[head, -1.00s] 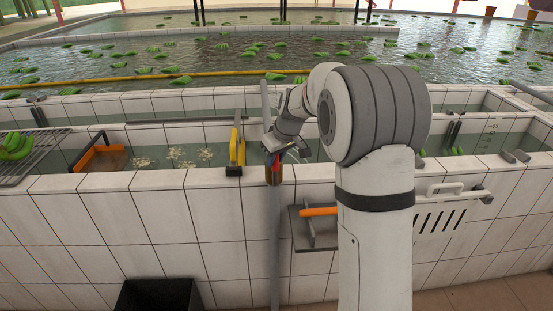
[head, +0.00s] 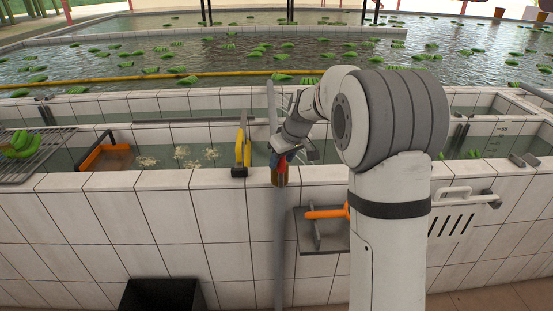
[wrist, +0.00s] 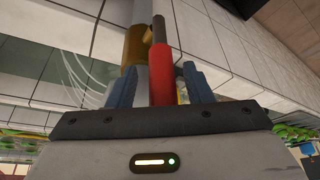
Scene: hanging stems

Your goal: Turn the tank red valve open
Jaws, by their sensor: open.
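The tank valve is a brass body (head: 279,177) on a grey upright pipe (head: 278,235) in front of the tiled tank wall. Its red handle (head: 282,160) shows small in the head view, partly covered by my gripper. In the wrist view the red handle (wrist: 161,84) points toward the camera, with the brass body (wrist: 134,46) beyond it. My gripper (wrist: 163,82) is open, its blue fingers on either side of the red handle. The left finger looks close to the handle and a gap shows on the right. Contact cannot be told.
A yellow-handled tool (head: 241,155) stands on the tank rim (head: 215,179) left of the valve. A grey shelf with an orange handle (head: 324,213) is on the wall to the right. A black bin (head: 160,294) stands on the floor at lower left. Green banana bunches float in the pool (head: 200,60).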

